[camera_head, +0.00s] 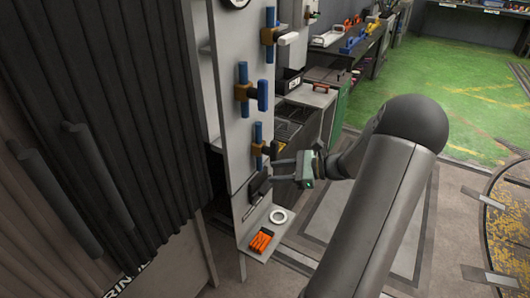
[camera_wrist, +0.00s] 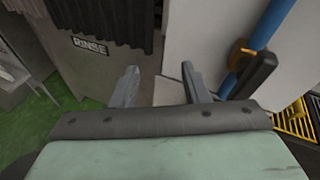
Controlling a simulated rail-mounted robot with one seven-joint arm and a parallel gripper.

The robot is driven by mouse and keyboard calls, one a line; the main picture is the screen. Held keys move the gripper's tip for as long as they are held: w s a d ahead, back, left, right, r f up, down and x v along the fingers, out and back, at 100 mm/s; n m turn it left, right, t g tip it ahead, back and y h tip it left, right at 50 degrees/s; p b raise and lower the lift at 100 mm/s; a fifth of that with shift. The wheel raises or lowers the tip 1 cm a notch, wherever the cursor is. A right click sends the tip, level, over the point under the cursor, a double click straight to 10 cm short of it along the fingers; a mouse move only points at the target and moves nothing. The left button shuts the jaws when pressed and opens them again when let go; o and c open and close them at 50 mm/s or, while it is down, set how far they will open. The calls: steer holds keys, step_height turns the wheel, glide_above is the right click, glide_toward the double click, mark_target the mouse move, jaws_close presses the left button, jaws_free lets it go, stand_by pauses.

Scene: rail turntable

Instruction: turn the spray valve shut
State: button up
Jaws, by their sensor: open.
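Three valves on blue pipes are mounted one above another on a light upright panel (camera_head: 235,140). The top valve (camera_head: 268,36) has a pale handle, the middle valve (camera_head: 243,92) a blue handle, and the lowest valve (camera_head: 259,149) a dark handle (camera_head: 274,149). I cannot read which is the spray valve. My gripper (camera_head: 276,169) is open and empty, just below and right of the lowest valve. In the wrist view, my gripper (camera_wrist: 159,72) has nothing between its fingers. A brass valve body (camera_wrist: 240,52) with a black handle (camera_wrist: 250,76) is right of the fingers, apart from them.
A small shelf at the panel's foot holds a white ring (camera_head: 278,216) and an orange item (camera_head: 262,240). A dark corrugated curtain (camera_head: 100,90) hangs left. A RINSE label (camera_wrist: 89,46) shows in the wrist view. A workbench (camera_head: 340,42) stands behind; green floor (camera_head: 450,75) is open.

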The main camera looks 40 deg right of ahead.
mark_target(269, 148)
steer(key=s+d+f+m+t+h, duration=0.1)
steer(key=s+d+m+t+h, duration=0.15)
steer(key=d, duration=0.35)
steer(key=s+d+m+t+h, duration=0.1)
steer(key=d+m+t, duration=0.2)
steer(key=d, duration=0.3)
steer(key=x, duration=1.7)
steer(key=shift+w+d, duration=0.1)
steer(key=shift+m, duration=0.25)
steer(key=c, duration=0.9)
